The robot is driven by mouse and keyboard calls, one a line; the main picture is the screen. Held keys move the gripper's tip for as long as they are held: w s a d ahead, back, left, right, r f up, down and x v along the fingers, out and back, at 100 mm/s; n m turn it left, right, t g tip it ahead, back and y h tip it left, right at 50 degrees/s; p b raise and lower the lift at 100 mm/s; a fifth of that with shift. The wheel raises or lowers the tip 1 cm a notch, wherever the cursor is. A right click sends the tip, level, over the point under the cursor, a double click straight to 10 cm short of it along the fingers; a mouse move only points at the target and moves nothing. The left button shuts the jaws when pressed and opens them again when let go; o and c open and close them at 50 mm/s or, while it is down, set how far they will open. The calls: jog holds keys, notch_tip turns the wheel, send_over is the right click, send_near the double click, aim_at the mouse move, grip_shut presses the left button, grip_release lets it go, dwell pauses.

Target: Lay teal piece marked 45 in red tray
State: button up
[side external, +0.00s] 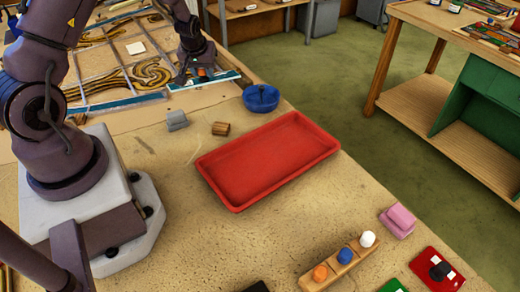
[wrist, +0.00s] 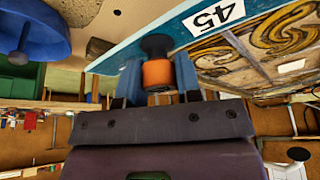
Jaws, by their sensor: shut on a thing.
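The teal piece marked 45 (wrist: 190,30) is a long strip with a white number label; in the side view its teal edge (side external: 229,76) shows at the panel's near right corner. A black and orange knob (wrist: 157,74) stands against its face. My gripper (wrist: 158,85) is shut on this knob, a finger on each side; in the side view my gripper (side external: 198,72) is over the strip and partly hides it. I cannot tell whether the strip is clear of the surface. The red tray (side external: 320,133) lies empty on the bench, right of and nearer than my gripper.
A grey block (side external: 176,120) and a brown block (side external: 220,128) lie left of the tray. The leaded panel (side external: 110,70) lies behind. A wooden rack with coloured knobs (side external: 340,264) and a pink block (side external: 398,220) are in front.

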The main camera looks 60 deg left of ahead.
notch_tip(320, 180, up, 5)
jog(key=shift+r, duration=0.2)
jog(key=w+d+f+m+t+h, duration=0.2)
jog(key=d+m+h, duration=0.1)
jog(key=d+m, duration=0.5)
jog(key=r+m+g+h, duration=0.2)
jog(key=m+g+h, duration=0.4)
jog(key=m, duration=1.9)
send_over(271, 166)
jog(key=a, duration=0.1)
jog(key=y, duration=0.1)
jog(key=shift+g+y, duration=0.3)
jog(key=shift+w+a+f, duration=0.1)
jog(key=shift+w+f, duration=0.1)
jog(key=shift+f, duration=1.15)
jog(key=shift+w+a+f, duration=0.1)
jog(key=shift+w+f, duration=0.05)
jog(key=shift+f, duration=1.15)
jog(key=shift+f, duration=2.75)
jog(key=shift+f, duration=0.2)
